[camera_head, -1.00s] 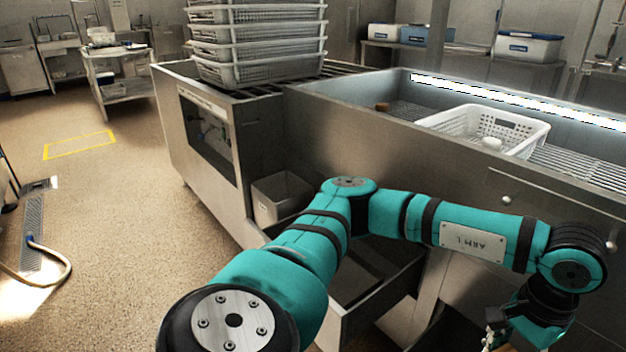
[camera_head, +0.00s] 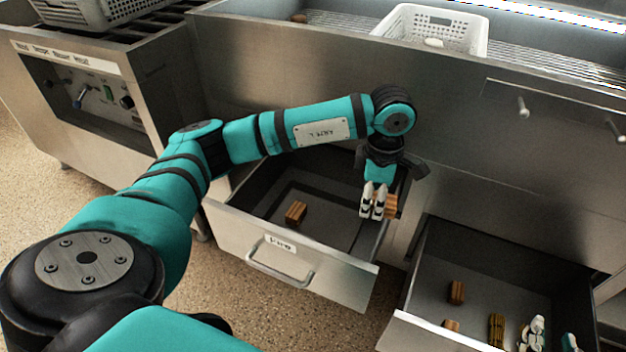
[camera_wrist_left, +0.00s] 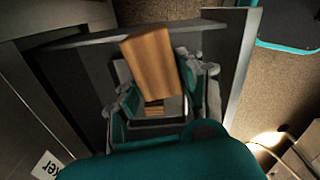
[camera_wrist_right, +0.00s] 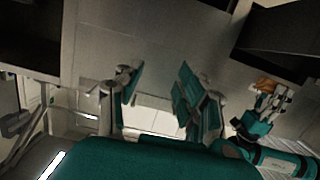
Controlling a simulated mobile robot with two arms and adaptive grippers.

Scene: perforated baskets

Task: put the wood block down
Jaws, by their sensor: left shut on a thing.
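My left gripper (camera_head: 374,203) is shut on a striped brown wood block (camera_head: 391,206) and holds it over the right side of the left open drawer (camera_head: 232,232). The held wood block also shows in the left wrist view (camera_wrist_left: 152,65), tilted between the fingers. Another wood block (camera_head: 295,212) lies on that drawer's floor. My right gripper (camera_head: 552,338) is low at the right edge of the head view, over the right open drawer (camera_head: 420,335). In the right wrist view its fingers (camera_wrist_right: 160,95) are apart with nothing between them.
Several wood blocks (camera_head: 456,292) lie in the right drawer. The left drawer has a front label (camera_head: 280,244) and a handle (camera_head: 282,275); much of its floor is bare. A white perforated basket (camera_head: 385,22) stands in the steel sink above. Stacked baskets (camera_head: 90,12) stand upper left.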

